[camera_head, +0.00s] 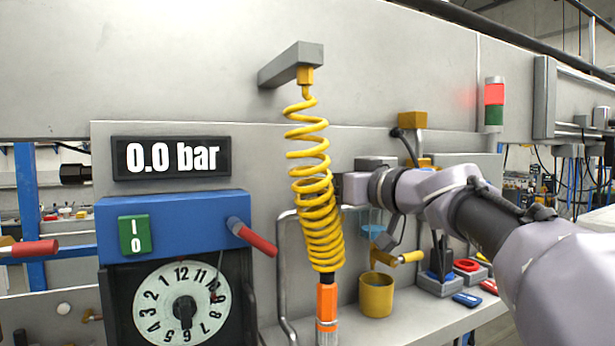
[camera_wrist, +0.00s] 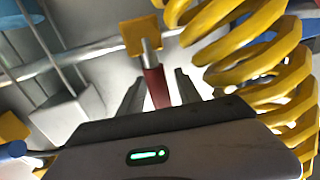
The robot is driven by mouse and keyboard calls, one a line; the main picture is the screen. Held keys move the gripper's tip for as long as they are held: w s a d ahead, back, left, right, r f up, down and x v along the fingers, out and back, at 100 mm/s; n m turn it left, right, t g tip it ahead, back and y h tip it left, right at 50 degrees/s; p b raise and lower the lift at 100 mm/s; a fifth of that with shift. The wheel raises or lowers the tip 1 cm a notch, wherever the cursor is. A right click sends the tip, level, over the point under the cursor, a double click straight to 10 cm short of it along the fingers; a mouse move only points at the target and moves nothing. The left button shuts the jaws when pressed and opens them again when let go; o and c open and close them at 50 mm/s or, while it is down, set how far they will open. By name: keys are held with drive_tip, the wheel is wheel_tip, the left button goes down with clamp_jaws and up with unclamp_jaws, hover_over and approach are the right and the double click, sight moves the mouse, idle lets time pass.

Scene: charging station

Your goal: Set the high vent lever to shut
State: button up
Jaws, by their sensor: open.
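A lever with a red grip (camera_wrist: 157,88) and a silver stem comes out of a square yellow block (camera_wrist: 140,35) in the wrist view. I take it for the high vent lever, but no label shows. My gripper (camera_wrist: 158,88) is open, with one dark finger on each side of the red grip. I cannot tell whether either finger touches it. In the head view my gripper (camera_head: 340,188) is beside and partly behind the yellow coiled hose (camera_head: 315,185). The coil hides the fingertips and that lever there.
The coiled hose hangs from a grey bracket (camera_head: 292,64), close to the right of my gripper in the wrist view. A blue box (camera_head: 170,222) with a red-handled lever (camera_head: 255,240) stands left. A yellow cup (camera_head: 376,294) stands on the shelf below. The display (camera_head: 170,158) reads 0.0 bar.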

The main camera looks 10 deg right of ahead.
drive_tip(key=shift+s, duration=0.15)
drive_tip(key=shift+s+r, duration=0.1)
drive_tip(key=c, duration=0.3)
clamp_jaws()
idle(0.8)
